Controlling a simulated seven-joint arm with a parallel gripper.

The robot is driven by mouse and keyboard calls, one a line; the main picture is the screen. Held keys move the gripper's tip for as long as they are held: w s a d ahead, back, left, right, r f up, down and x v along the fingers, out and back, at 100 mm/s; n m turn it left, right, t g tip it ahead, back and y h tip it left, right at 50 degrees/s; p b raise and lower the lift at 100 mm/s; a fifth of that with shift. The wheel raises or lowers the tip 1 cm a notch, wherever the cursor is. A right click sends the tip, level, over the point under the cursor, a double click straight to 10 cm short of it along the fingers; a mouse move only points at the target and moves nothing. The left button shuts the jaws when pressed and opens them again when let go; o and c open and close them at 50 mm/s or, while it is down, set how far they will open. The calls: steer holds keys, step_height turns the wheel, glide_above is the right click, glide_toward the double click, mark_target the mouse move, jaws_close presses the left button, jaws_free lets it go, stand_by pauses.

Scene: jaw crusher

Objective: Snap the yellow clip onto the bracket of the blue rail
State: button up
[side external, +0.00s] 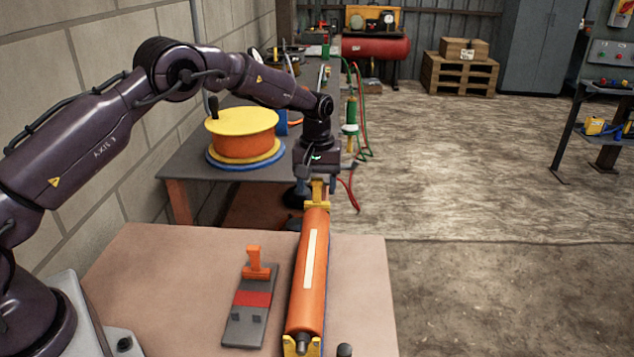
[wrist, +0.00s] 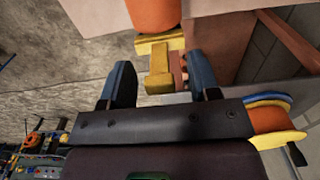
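A yellow clip-like piece (side external: 317,190) stands at the far end of an orange roller (side external: 309,272). In the wrist view this yellow piece (wrist: 158,68) lies between my two fingers, with a gap on each side. My gripper (side external: 316,178) points down over it at the table's far edge. The gripper (wrist: 163,78) is open, its blue-grey fingers apart. A yellow bracket (side external: 300,345) holds the near end of the roller. I cannot tell whether the yellow piece is separate from the roller's far bracket.
A grey plate with a red band (side external: 252,298) and an orange upright piece (side external: 260,264) lies left of the roller. An orange and yellow spool (side external: 243,133) stands on a bench behind. The tabletop (side external: 170,280) is bare at left.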

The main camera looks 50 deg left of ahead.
steer(key=shift+r, duration=0.1)
step_height(320, 180, up, 13)
stand_by(0.5)
stand_by(0.3)
steer(key=s+d+r+m+t, duration=0.2)
steer(key=s+r+m, duration=0.1)
steer(key=s, duration=0.8)
steer(key=s+d+r+m+t, duration=0.1)
steer(key=s+d+r+m, duration=0.1)
steer(key=s, duration=1)
steer(key=s+d+r+m+t, duration=0.2)
steer(key=s+r+m, duration=0.2)
steer(key=s, duration=0.7)
steer(key=shift+s+t, duration=0.25)
steer(key=shift+t, duration=0.05)
